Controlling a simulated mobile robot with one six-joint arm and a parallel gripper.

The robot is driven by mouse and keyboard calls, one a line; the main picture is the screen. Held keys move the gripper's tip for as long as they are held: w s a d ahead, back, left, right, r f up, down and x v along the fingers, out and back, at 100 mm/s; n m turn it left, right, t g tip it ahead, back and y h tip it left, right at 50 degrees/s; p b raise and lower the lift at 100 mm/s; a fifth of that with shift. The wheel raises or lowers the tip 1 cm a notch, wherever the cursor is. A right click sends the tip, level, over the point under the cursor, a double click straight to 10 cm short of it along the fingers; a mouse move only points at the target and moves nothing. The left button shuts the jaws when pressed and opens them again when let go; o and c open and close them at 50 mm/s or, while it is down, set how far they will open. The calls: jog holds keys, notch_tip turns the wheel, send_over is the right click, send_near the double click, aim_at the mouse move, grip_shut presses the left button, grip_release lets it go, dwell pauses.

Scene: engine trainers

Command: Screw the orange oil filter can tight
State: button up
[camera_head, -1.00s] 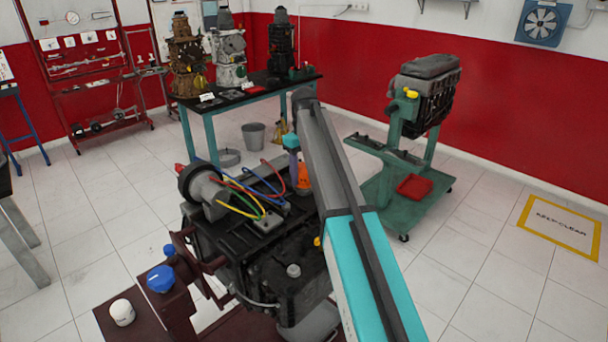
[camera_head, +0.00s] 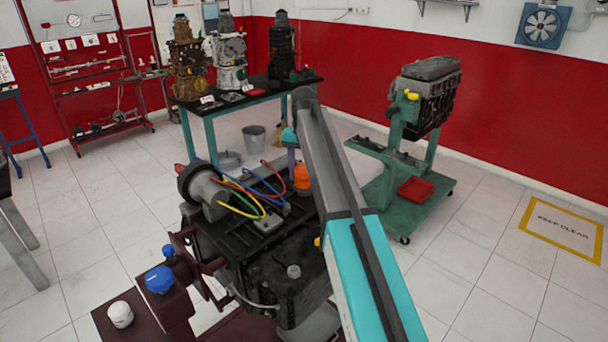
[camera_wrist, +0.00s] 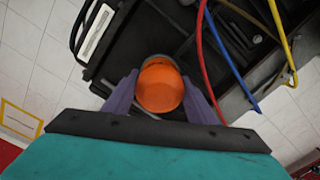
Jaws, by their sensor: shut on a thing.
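The orange oil filter can (camera_head: 302,176) stands at the far edge of the dark engine trainer (camera_head: 265,262), partly hidden behind my arm. In the wrist view the can (camera_wrist: 160,86) sits between the two purple fingers of my gripper (camera_wrist: 161,92), one on each side. The gripper is shut on the can. The can's round end faces the wrist camera, and a darker ring shows at its far side. The can's seat is hidden, so I cannot tell how far it is screwed in.
Red, blue and yellow hoses (camera_wrist: 210,62) run close to the right of the can. A grey cylindrical unit (camera_head: 205,190) sits on the trainer's left. A green engine stand (camera_head: 412,190) stands to the right. White floor lies open between.

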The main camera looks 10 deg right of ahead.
jog(key=m, duration=0.3)
jog(key=shift+w+m, duration=0.1)
jog(key=shift+m, duration=0.3)
jog(key=shift+r+m, duration=0.1)
jog(key=shift+m, duration=1.8)
jog(key=o, duration=1.1)
jog(key=shift+c, duration=0.2)
jog(key=shift+b, duration=0.3)
notch_tip(320, 180, up, 14)
jog(key=b, duration=0.3)
jog(key=shift+b, duration=0.3)
